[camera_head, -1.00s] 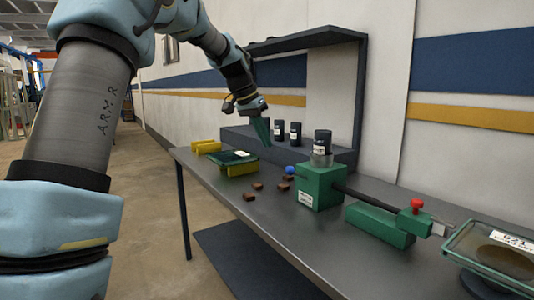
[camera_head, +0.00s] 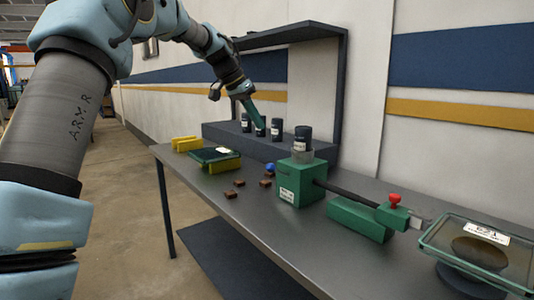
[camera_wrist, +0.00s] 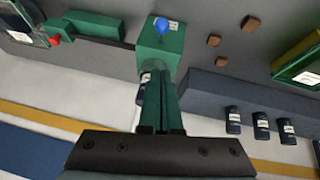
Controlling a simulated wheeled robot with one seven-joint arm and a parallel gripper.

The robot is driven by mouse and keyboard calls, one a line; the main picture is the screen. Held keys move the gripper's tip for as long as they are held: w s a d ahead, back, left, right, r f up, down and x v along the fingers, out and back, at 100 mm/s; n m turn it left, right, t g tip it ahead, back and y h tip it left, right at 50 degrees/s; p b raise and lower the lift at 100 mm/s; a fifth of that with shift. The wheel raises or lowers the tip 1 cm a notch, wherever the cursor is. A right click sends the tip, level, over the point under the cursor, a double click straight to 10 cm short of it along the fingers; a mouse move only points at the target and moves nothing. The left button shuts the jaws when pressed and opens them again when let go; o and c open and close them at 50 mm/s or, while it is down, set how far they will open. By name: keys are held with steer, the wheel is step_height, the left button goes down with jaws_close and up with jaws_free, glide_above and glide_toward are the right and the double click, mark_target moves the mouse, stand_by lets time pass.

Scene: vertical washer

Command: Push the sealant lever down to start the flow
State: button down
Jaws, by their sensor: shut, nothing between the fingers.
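A green dispenser box (camera_head: 302,185) stands on the grey table with a black bottle (camera_head: 303,136) on top. A blue ball knob (camera_head: 270,168) sticks out at its left side; it also shows in the wrist view (camera_wrist: 161,25) on the box (camera_wrist: 160,45). A dark rod runs from the box to a green block with a red knob (camera_head: 395,199). I cannot tell which knob is the sealant lever. My gripper (camera_head: 262,127) is shut and empty, above and behind the box, apart from it. In the wrist view its fingers (camera_wrist: 158,75) point toward the box and partly hide the bottle.
A dark raised shelf (camera_head: 225,135) with several black bottles lies along the wall. Brown blocks (camera_head: 239,183) and a yellow-and-green tray (camera_head: 216,158) lie left of the box. A glass-topped case (camera_head: 480,250) stands at right. The table's front is clear.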

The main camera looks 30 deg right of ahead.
steer(key=p, duration=0.2)
glide_toward(278, 171)
steer(key=shift+w+d+r, duration=0.3)
steer(key=shift+d+r, duration=0.15)
steer(key=shift+d, duration=0.1)
steer(key=shift+w+d+r, duration=0.3)
steer(key=shift+d+r, duration=0.15)
steer(key=shift+d, duration=0.15)
steer(key=f, duration=0.2)
steer(key=f+p, duration=0.1)
steer(key=shift+s+a+f, duration=0.1)
steer(key=shift+s+a, duration=0.2)
steer(key=shift+a+f, duration=0.1)
steer(key=shift+f, duration=0.5)
steer(key=shift+f, duration=0.1)
